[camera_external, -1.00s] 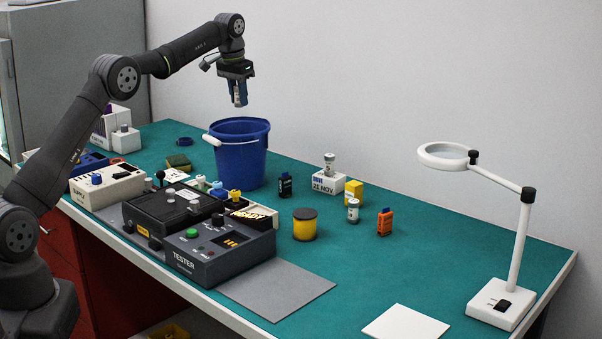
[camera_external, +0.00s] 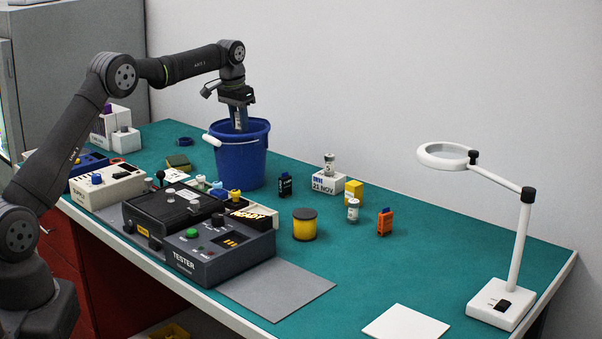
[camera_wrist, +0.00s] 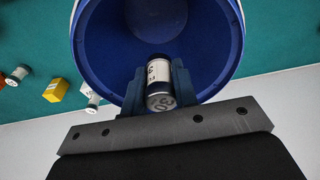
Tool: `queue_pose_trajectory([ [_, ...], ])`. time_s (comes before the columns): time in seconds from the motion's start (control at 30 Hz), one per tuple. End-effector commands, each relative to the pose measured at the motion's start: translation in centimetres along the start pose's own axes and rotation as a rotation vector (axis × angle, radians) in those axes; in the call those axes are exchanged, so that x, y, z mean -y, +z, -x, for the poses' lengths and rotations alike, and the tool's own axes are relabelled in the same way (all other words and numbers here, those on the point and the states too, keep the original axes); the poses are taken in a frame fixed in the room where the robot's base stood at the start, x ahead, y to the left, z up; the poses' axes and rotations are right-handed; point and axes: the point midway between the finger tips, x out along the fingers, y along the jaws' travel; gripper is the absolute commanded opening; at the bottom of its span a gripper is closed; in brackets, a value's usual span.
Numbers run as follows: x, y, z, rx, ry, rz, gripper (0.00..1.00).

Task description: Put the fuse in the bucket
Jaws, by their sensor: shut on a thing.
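The blue bucket (camera_external: 238,165) stands upright on the green bench top, its white handle grip hanging at the left side. My gripper (camera_external: 240,122) points down at the bucket's mouth, its fingertips at about rim level. It is shut on the fuse (camera_wrist: 159,82), a small cylinder with a white label and silvery end, which shows between the fingers in the wrist view. The blue inside of the bucket (camera_wrist: 205,45) lies below and around the fuse in that view. The lower end of the fuse is hidden by the bucket wall in the external view.
A black tester box (camera_external: 215,250) stands in front of the bucket. Right of it are a yellow-black pot (camera_external: 304,224), a second cylinder (camera_external: 353,210), an orange block (camera_external: 385,222) and another cylinder on a white block (camera_external: 328,182). A magnifier lamp (camera_external: 515,245) stands at far right.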

Motion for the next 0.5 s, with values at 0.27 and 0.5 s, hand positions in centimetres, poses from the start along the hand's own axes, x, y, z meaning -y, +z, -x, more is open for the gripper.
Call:
queue_pose_trajectory([
  [0.27,0.0,-0.01,0.01,0.0,0.0,0.0,0.52],
  [0.5,0.0,-0.01,0.02,0.0,0.0,0.0,0.52],
])
